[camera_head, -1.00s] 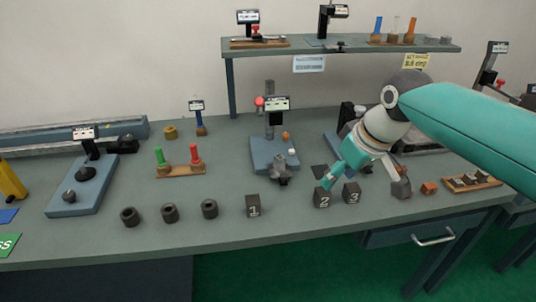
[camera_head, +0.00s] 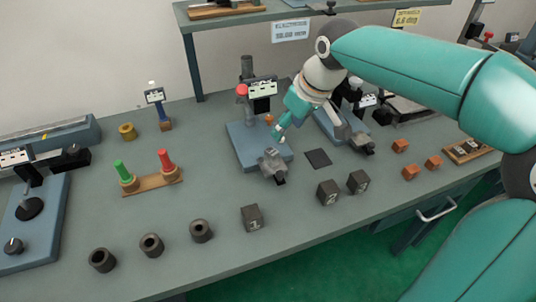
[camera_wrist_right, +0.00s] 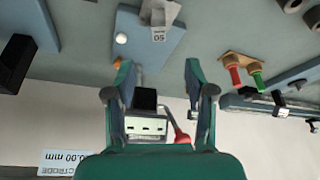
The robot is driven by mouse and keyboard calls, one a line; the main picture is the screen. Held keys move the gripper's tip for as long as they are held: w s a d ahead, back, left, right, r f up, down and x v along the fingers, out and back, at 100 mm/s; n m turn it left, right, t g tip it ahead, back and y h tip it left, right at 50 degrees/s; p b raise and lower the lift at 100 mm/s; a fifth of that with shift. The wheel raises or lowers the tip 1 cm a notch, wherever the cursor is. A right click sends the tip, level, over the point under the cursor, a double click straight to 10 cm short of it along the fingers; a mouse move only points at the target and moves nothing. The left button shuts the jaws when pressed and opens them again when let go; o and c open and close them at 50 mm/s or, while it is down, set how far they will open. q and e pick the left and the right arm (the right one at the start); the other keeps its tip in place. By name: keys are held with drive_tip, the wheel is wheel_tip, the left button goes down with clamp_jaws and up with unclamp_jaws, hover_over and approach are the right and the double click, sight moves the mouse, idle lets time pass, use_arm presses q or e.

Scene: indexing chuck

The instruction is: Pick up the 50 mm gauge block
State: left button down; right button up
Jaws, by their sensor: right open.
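The 50 mm gauge block (camera_wrist_right: 159,14) is a grey block marked 50, seen upside down at the top of the right wrist view. In the head view, a grey block-like part (camera_head: 272,163) sits at the front of a blue gauge stand (camera_head: 240,148), apparently the same piece. My right gripper (camera_head: 280,133) is over this stand, behind the grey part. The right wrist view shows its two teal fingers (camera_wrist_right: 160,76) spread apart with nothing held. The block lies beyond the fingertips, apart from them. My left gripper does not show.
The stand's column carries a display (camera_head: 263,89) and a red knob (camera_head: 241,90) close to my right gripper. Numbered dark cubes (camera_head: 252,218), dark rings (camera_head: 151,245) and a wooden rack with green and red plugs (camera_head: 152,182) stand nearby. A dark pad (camera_head: 318,158) lies right of the stand.

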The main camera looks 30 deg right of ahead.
sight(272, 151)
drive_tip(key=x, duration=0.8)
drive_tip(key=shift+w+f, duration=0.15)
drive_tip(key=shift+f, duration=0.1)
drive_tip(key=shift+p+x, duration=0.5)
drive_tip(key=shift+x, duration=2.2)
drive_tip(key=shift+r, duration=0.1)
drive_tip(key=shift+w, duration=0.1)
clamp_jaws()
